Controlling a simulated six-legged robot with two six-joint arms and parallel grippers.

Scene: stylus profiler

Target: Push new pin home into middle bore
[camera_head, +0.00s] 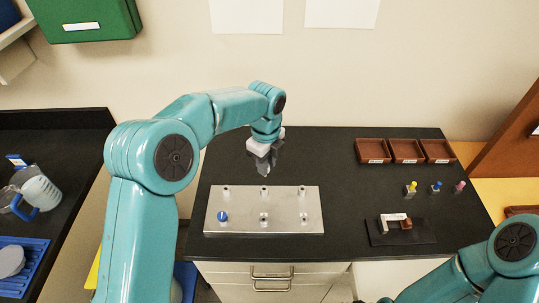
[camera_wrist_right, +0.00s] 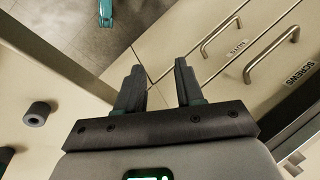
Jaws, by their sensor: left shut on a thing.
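My left gripper (camera_head: 263,167) is above the back edge of the silver plate (camera_head: 290,212), near the middle column, pointing down. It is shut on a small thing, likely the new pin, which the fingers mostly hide. The plate has two rows of three small posts or bores. The back middle one (camera_head: 264,190) lies just below the fingertips; I cannot tell whether the held thing touches it. A blue round knob (camera_head: 222,216) sits at the front left position. My right gripper shows in the right wrist view (camera_wrist_right: 158,70), open and empty, away from the plate.
Three brown trays (camera_head: 373,151) stand at the back right. Yellow (camera_head: 411,187), blue (camera_head: 436,187) and pink (camera_head: 460,186) topped pieces stand before them. A black mat (camera_head: 388,238) carries a white bracket and brown block. Drawers with handles (camera_wrist_right: 222,36) are near my right gripper.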

